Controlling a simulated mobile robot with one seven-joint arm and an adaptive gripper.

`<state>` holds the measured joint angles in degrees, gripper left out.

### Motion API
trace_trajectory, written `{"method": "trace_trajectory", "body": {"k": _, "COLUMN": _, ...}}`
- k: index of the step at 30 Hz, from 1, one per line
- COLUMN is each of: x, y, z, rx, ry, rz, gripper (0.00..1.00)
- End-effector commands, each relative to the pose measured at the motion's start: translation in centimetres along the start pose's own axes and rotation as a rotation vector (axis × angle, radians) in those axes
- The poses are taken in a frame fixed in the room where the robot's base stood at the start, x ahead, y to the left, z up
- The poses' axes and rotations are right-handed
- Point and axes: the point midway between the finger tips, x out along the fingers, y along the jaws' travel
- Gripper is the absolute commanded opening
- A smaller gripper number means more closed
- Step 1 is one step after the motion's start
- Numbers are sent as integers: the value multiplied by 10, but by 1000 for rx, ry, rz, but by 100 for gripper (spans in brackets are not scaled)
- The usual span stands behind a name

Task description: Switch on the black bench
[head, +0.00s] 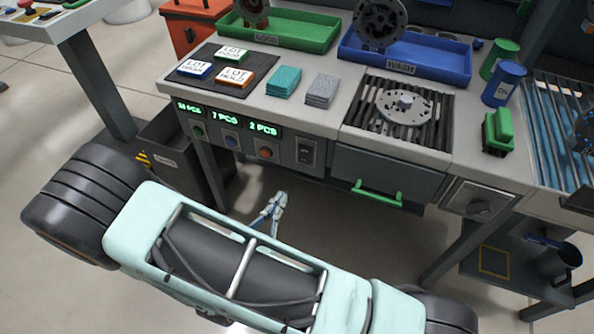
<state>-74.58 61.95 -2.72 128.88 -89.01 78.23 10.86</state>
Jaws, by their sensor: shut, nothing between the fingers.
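The workbench (330,115) has a pale top and a dark grey front. A black rocker switch (304,151) sits on a dark plate on that front, right of the green displays. Its position is too small to tell. The blue and white tips of my gripper (274,207) show below the bench front, beyond my arm link. They are shut and empty, apart from the switch and lower in the picture. The rest of my gripper is hidden behind my arm.
Three green displays (226,118) have round buttons below them. A drawer with a green handle (377,193) projects at centre right. Green (318,40) and blue (455,76) trays, a grate (432,136) and cards occupy the top. A dark bin (170,140) stands at left.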

Motion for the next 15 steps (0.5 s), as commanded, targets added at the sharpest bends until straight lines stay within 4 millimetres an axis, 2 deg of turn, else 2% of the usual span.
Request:
{"method": "trace_trajectory", "body": {"k": 5, "x": 16, "y": -1, "z": -1, "rx": 1, "ry": 0, "rz": -4, "gripper": 0}}
{"method": "trace_trajectory", "body": {"k": 15, "x": 87, "y": -2, "z": -2, "rx": 1, "ry": -1, "rz": -6, "gripper": 0}}
